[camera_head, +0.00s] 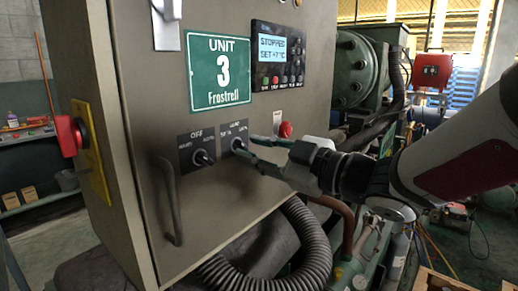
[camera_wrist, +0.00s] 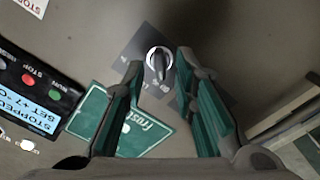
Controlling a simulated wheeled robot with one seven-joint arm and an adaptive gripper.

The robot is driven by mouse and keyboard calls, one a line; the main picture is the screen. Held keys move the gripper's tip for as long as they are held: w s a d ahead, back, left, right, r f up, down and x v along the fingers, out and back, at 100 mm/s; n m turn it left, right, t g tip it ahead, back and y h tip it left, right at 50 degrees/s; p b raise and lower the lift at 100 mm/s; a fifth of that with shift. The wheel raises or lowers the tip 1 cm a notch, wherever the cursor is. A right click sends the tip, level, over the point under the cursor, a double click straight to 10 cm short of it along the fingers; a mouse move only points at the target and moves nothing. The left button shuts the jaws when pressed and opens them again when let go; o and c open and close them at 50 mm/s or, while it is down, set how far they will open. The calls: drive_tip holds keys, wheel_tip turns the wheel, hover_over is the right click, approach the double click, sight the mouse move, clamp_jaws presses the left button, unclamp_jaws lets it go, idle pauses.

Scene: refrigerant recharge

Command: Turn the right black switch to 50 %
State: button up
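The right black switch (camera_head: 238,145) sits on a dark label plate marked LOAD on the cabinet front. In the wrist view the switch (camera_wrist: 158,62) is a round knob with a light ring and a dark handle, between my fingertips. Its plate markings are too small to read surely. My gripper (camera_head: 246,146) is open, with its green-padded fingers pointing at the panel on both sides of the switch. In the wrist view my gripper (camera_wrist: 160,72) shows a clear gap on each side of the knob. One fingertip partly covers the plate in the head view.
The left switch (camera_head: 203,158), marked OFF, is beside it. A red button (camera_head: 285,129) is just right of the LOAD plate. Above are the display (camera_head: 278,55) reading STOPPED and the green Unit 3 sign (camera_head: 219,70). A door handle (camera_head: 168,200) and a ribbed hose (camera_head: 305,235) lie below.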

drive_tip(key=p+v, duration=0.2)
drive_tip(key=v, duration=0.5)
drive_tip(key=shift+s+d, duration=0.25)
drive_tip(key=shift+d, duration=0.1)
drive_tip(key=w+d+r+m+t+h+p, duration=0.1)
drive_tip(key=w+d+m+t+h, duration=0.25)
drive_tip(key=d+m+h, duration=0.5)
drive_tip(key=s+d+f+m+g+h+p, duration=0.1)
drive_tip(key=s+d+f+m+g+h, duration=0.1)
drive_tip(key=s+d+m+h, duration=0.45)
drive_tip(key=s+f+m+g+p, duration=0.1)
drive_tip(key=s+g, duration=0.3)
drive_tip(key=s, duration=0.6)
drive_tip(key=s+f+m+g+p, duration=0.1)
drive_tip(key=s+f+g, duration=0.3)
drive_tip(key=s, duration=0.6)
drive_tip(key=shift+a+f+m+y, duration=0.3)
drive_tip(key=shift+m+y, duration=0.1)
drive_tip(key=shift+m, duration=0.3)
